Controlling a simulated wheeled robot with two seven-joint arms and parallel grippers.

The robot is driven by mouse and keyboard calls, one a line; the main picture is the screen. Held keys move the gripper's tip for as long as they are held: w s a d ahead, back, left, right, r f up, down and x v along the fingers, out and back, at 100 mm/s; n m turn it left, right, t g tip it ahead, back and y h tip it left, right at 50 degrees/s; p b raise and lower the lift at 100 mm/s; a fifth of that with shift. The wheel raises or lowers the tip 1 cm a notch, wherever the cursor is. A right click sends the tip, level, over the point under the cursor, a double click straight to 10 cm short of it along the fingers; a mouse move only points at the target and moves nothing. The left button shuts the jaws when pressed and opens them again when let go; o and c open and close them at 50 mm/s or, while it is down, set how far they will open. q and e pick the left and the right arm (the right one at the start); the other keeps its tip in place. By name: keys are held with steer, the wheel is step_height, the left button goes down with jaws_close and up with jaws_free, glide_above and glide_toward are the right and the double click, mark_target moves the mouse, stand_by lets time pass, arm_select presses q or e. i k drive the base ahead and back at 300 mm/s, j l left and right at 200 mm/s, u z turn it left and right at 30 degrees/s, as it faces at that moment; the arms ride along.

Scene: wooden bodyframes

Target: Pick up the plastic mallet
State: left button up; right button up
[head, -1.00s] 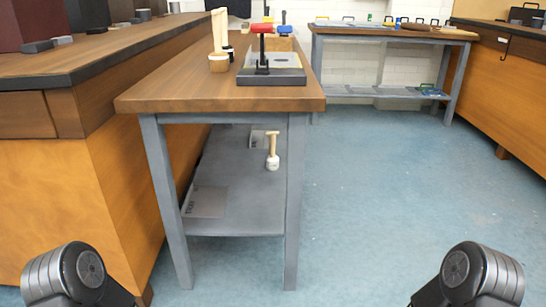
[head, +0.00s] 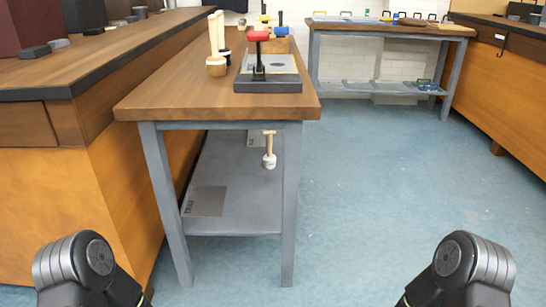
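A mallet with a pale wooden handle and a white head (head: 269,160) is at the lower grey shelf (head: 235,212) of the wooden-topped table (head: 205,104). On the tabletop, a red-headed tool (head: 258,37) stands upright on a dark base plate (head: 268,86). Pale wooden handles rise from a small round wooden piece (head: 216,67) beside it. A blue-topped piece (head: 281,31) stands behind. I cannot tell for certain which of these is plastic. Neither gripper is in view; only my dark arm links show at the bottom corners.
A wooden cabinet with a dark-edged counter (head: 75,85) stands along the left, close to the table. Another bench (head: 387,32) with several small items is at the back, and a wooden counter (head: 498,90) is at the right. The blue floor (head: 385,175) right of the table is open.

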mark_target(268, 159)
steer(key=i+l+z, duration=0.6)
steer(key=l+z, duration=0.2)
steer(key=i+l+z, duration=0.15)
steer(key=i+z, duration=0.25)
steer(key=i+l, duration=0.1)
steer(key=i, duration=0.25)
steer(key=i+l+u, duration=0.1)
steer(key=i, duration=0.3)
steer(key=i+l, duration=0.15)
steer(key=i, duration=0.2)
steer(key=i+u, duration=0.25)
steer(key=u, duration=0.15)
steer(key=i+u, duration=0.25)
steer(key=u, duration=0.2)
steer(key=i+u, duration=0.25)
steer(key=u, duration=0.15)
steer(key=i+l+u, duration=0.2)
steer(key=u, duration=0.25)
steer(key=i+l+u, duration=0.2)
steer(key=u, duration=0.25)
steer(key=i+l+u, duration=0.6)
steer(key=u, duration=0.25)
steer(key=i+l+u, duration=0.15)
steer(key=l+u, duration=0.35)
steer(key=l, duration=0.2)
steer(key=i+l+u, duration=0.15)
steer(key=l, duration=0.15)
